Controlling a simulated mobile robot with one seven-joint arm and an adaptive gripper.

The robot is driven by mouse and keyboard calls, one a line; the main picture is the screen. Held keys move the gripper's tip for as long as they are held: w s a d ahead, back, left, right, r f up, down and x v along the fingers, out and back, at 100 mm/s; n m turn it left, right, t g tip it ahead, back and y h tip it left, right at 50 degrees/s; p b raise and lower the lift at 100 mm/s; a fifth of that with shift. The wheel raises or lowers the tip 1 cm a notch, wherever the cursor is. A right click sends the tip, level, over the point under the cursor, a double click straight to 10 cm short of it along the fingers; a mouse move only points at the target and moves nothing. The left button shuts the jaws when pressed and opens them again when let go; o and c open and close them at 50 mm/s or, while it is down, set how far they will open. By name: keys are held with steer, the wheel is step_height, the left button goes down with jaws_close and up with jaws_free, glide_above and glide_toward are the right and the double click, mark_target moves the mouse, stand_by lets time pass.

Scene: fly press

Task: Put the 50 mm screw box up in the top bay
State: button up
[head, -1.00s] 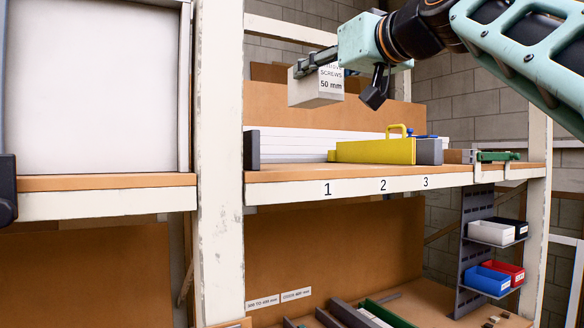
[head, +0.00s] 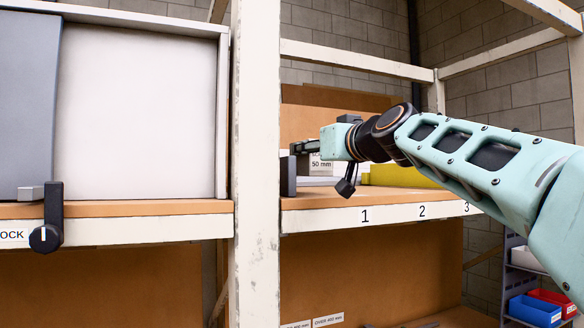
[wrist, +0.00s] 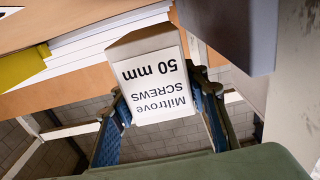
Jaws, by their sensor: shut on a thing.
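The 50 mm screw box (wrist: 158,85) is pale with a white label reading "Miltrove SCREWS 50 mm", upside down in the wrist view. My gripper (wrist: 160,75) is shut on it, with a finger along each side. In the head view the box (head: 320,167) is partly hidden by my gripper (head: 305,148) and wrist. It is near the left end of the upper shelf (head: 325,200), close to a dark grey upright block (head: 288,176). I cannot tell whether the box touches the shelf. The shelf edge carries the numbers 1, 2 and 3.
A yellow piece (head: 400,176) lies to the right on the shelf, partly behind my arm. White strips (wrist: 100,40) lie along the shelf. A white post (head: 256,120) stands left of the bay. Beyond it are a pale panel (head: 140,110) and a black knob (head: 46,238).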

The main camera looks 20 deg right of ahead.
mark_target(313, 167)
steer(key=shift+w+f, duration=0.25)
steer(key=shift+f, duration=1.5)
steer(key=shift+f+b, duration=0.1)
steer(key=shift+b, duration=0.25)
steer(key=shift+f, duration=0.15)
steer(key=o, duration=1.5)
steer(key=shift+o, duration=0.2)
